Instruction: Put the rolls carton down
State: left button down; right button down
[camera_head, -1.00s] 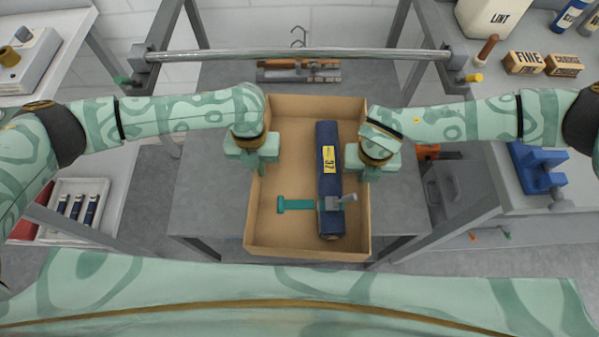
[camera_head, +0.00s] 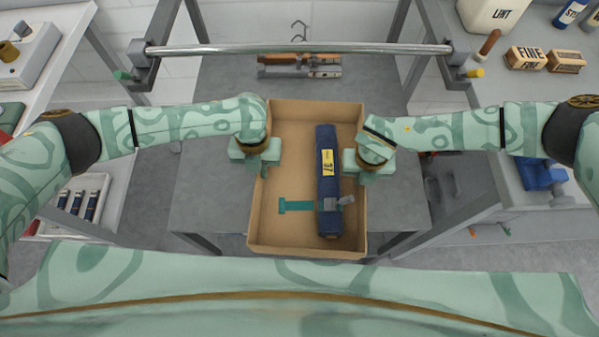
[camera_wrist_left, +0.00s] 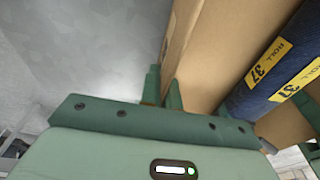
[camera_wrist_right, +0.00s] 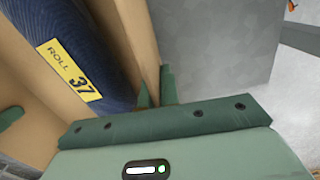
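The rolls carton (camera_head: 284,249) is an open brown cardboard box in the middle of the head view, over a grey table (camera_head: 205,190). A dark blue roll (camera_head: 328,175) with a yellow "37" label lies along its right side. My left gripper (camera_head: 262,166) is shut on the carton's left wall; in the left wrist view its fingers (camera_wrist_left: 162,88) straddle the cardboard edge. My right gripper (camera_head: 362,172) is at the right wall; in the right wrist view its fingers (camera_wrist_right: 156,88) pinch that wall. I cannot tell whether the carton's bottom touches the table.
A metal rail (camera_head: 300,49) crosses behind the carton. Tools (camera_head: 298,66) lie at the table's back. A white tray with bottles (camera_head: 77,205) stands at left. A blue vise-like object (camera_head: 541,174) and brush blocks (camera_head: 526,58) are at right. Bare table shows on both sides of the carton.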

pick_arm(q)
jog(key=shift+d+f, duration=0.2)
pick_arm(e)
jog(key=shift+a+f, duration=0.15)
jog(key=shift+f, duration=0.05)
pick_arm(q)
jog(key=c, duration=1.6)
grip_release()
jog(key=shift+c, duration=0.2)
pick_arm(e)
jog(key=c, duration=1.6)
grip_release()
jog(key=shift+f, duration=0.1)
jog(key=shift+c, duration=0.2)
pick_arm(q)
jog(key=shift+a+f, duration=0.1)
jog(key=shift+a, duration=0.05)
jog(key=r, duration=0.3)
jog(key=w+r, duration=0.1)
jog(key=r, duration=0.7)
jog(key=shift+w+a+r, duration=0.1)
jog(key=shift+w+a, duration=0.05)
jog(key=shift+w, duration=0.1)
jog(key=shift+r, duration=0.35)
pick_arm(e)
jog(key=r, duration=1.2)
jog(key=shift+s, duration=0.2)
